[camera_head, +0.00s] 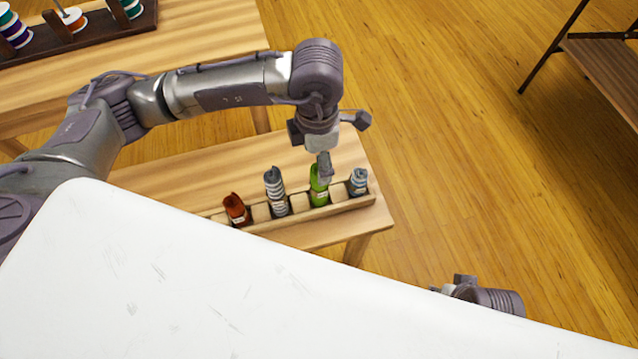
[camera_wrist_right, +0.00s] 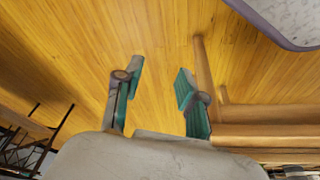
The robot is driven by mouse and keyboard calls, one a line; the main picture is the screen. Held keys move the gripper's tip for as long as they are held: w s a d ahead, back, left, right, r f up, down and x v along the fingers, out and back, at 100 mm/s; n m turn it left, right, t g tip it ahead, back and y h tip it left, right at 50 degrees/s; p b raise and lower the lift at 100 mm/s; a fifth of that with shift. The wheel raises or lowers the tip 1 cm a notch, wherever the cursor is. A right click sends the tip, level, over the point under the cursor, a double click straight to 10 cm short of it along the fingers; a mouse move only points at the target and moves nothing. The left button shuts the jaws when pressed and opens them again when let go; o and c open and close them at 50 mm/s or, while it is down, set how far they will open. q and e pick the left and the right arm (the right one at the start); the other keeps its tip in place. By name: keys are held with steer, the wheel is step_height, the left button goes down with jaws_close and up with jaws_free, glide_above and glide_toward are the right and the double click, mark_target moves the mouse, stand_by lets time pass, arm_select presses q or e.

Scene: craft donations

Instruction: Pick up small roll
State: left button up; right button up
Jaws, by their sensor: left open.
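Several upright rolls stand in a wooden rack (camera_head: 345,205) on a low wooden table. From left they are a short orange-brown roll (camera_head: 236,209), a grey-and-white striped roll (camera_head: 275,192), a green roll (camera_head: 319,193) and a small blue-grey roll (camera_head: 358,183). My left gripper (camera_head: 323,166) is open and points down at the top of the green roll. A finger covers part of that roll; I cannot tell whether they touch. My right gripper (camera_head: 440,289) is low at the right, away from the rack. Its fingers are apart and empty in the right wrist view (camera_wrist_right: 157,90).
A second wooden table (camera_head: 190,35) at the upper left bears a dark rack (camera_head: 105,33) with several thread spools. A dark-framed shelf (camera_head: 610,65) stands at the upper right. Wooden floor (camera_head: 470,150) lies open between the low table and the shelf.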

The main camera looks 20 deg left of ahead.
arm_select(q)
steer(key=f, duration=0.5)
steer(key=shift+s+d+b, duration=0.2)
steer(key=shift+b, duration=0.15)
arm_select(e)
steer(key=v, duration=0.3)
steer(key=shift+w, duration=0.1)
arm_select(q)
steer(key=shift+r, duration=0.1)
steer(key=c, duration=1.3)
